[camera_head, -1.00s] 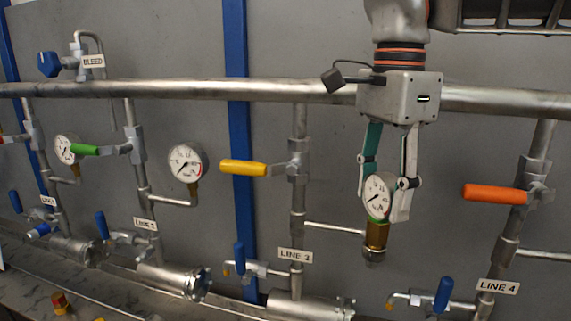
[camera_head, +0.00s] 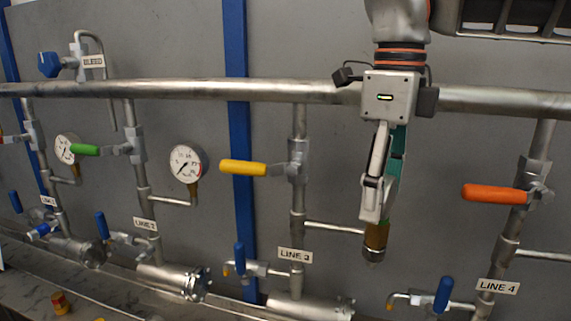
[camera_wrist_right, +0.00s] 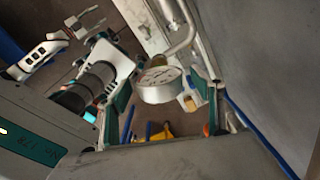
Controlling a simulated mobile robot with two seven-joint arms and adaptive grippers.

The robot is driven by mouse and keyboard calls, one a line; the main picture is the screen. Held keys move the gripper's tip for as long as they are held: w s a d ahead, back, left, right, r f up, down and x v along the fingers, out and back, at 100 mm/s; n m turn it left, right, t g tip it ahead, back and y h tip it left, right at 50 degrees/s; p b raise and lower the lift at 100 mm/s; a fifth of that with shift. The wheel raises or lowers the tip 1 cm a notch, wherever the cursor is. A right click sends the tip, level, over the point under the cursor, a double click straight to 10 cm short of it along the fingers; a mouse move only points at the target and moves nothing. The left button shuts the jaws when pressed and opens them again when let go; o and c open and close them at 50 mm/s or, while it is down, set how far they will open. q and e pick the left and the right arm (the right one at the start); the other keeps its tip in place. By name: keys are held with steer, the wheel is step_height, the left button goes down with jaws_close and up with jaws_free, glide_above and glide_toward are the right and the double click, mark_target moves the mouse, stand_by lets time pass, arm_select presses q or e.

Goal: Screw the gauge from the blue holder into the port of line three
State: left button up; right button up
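My right gripper (camera_head: 376,208) points down at the line three port. Its fingers are around the gauge, whose white dial (camera_wrist_right: 160,92) shows between them in the right wrist view. How deep the thread sits cannot be told. My left gripper is outside the head view; white finger links (camera_wrist_right: 42,55) in the right wrist view appear to be its own. The blue holder is not seen.
Line three has a yellow-handled valve (camera_head: 243,167) left of my gripper. An orange-handled valve (camera_head: 493,194) on line four is to the right. A horizontal pipe (camera_head: 290,91) runs behind my wrist. Another gauge (camera_head: 187,163) stands on the line to the left.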

stand_by(0.3)
step_height(320, 180, up, 12)
stand_by(0.5)
